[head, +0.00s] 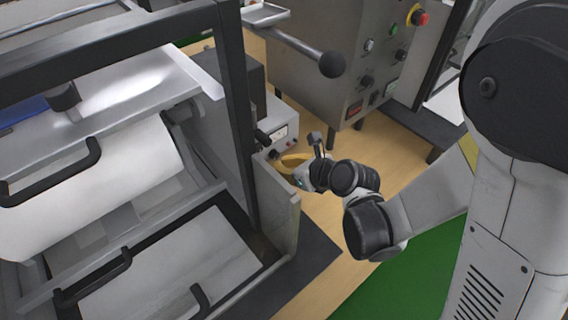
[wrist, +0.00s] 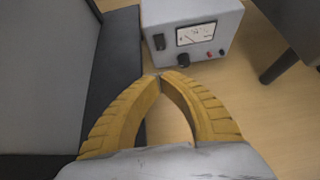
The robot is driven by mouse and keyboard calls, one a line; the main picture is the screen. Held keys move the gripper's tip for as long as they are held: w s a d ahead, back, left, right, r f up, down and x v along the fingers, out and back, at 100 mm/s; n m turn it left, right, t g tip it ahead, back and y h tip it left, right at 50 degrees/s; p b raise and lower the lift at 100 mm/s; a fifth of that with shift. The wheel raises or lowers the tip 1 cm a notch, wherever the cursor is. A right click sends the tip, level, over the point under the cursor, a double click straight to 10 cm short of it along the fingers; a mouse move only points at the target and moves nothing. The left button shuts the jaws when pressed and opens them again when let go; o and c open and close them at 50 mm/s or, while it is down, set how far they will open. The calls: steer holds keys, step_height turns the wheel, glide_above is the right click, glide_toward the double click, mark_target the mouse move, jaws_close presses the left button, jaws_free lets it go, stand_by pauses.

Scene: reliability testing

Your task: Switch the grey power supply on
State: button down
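The grey power supply (wrist: 229,22) sits on the wooden table. Its front panel has a dial meter (wrist: 196,34), a black knob (wrist: 183,60), small red and black terminals, and a black rocker switch (wrist: 159,42) at upper left. I cannot tell the switch's position. In the head view the power supply (head: 284,116) is partly hidden behind a dark frame post. My gripper (wrist: 160,77) has yellow ribbed fingers that meet at the tips, with nothing between them. It is in front of the panel, below the switch in the wrist view, and appears apart from it. It also shows in the head view (head: 281,160).
A large machine with a dark frame (head: 235,110) and a light side plate (head: 277,205) stands left of my gripper. A grey control cabinet (head: 340,70) with buttons and a round-ended lever stands behind. Bare wooden table (head: 330,235) lies to the right.

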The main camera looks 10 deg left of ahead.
mark_target(263, 155)
steer(key=x, duration=0.6)
steer(key=r+x, duration=0.1)
steer(key=x, duration=0.2)
steer(key=shift+w+a, duration=0.3)
steer(key=shift+a, duration=0.1)
steer(key=shift+w+a+f, duration=0.1)
steer(key=shift+w+a, duration=0.2)
steer(key=shift+a, duration=0.05)
